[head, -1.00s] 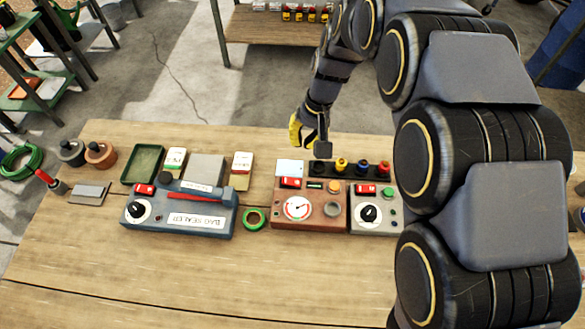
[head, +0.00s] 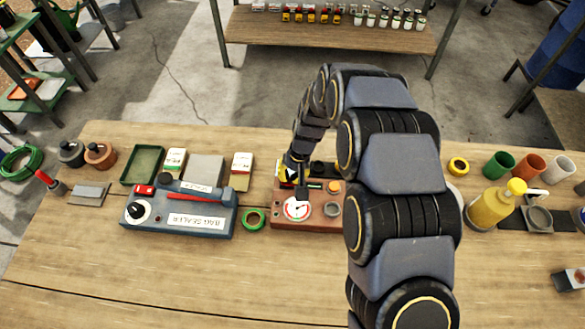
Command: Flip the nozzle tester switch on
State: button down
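A red-brown box (head: 316,222) with a round white gauge (head: 297,208), a grey round knob (head: 332,209) and an orange button (head: 334,187) stands on the bench; I take it to be the nozzle tester, though no name on it is readable. My gripper (head: 298,180) is over its back left part, where the red rocker switch sits. The gripper and wrist hide that switch, so its position and any contact cannot be told. The fingers are small and dark here, and their opening does not show.
A blue bag sealer (head: 180,213) with a red handle stands left, with a green tape roll (head: 253,219) between it and the red-brown box. My arm covers the bench to the right of the box. A yellow bottle (head: 489,208) stands farther right. The front bench is clear.

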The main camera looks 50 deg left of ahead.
aim_at(290, 179)
dwell(0.4)
jog(key=shift+a+f+t+h, duration=0.1)
jog(key=shift+f+t+h, duration=0.3)
jog(key=shift+t+h, duration=0.1)
jog(key=shift+s+a+f+t+h, duration=0.15)
jog(key=shift+s+t+h, duration=0.05)
jog(key=shift+t+h, duration=0.5)
jog(key=shift+w, duration=0.1)
jog(key=shift+w+d+f, duration=0.1)
jog(key=shift+w+d, duration=0.2)
jog(key=shift+d, duration=0.2)
jog(key=shift+w+d, duration=0.25)
jog(key=shift+d, duration=0.2)
notch_tip(290, 179, up, 15)
jog(key=a, duration=0.1)
jog(key=shift+s+a+f, duration=0.2)
jog(key=shift+s+a, duration=0.15)
jog(key=shift+s, duration=0.1)
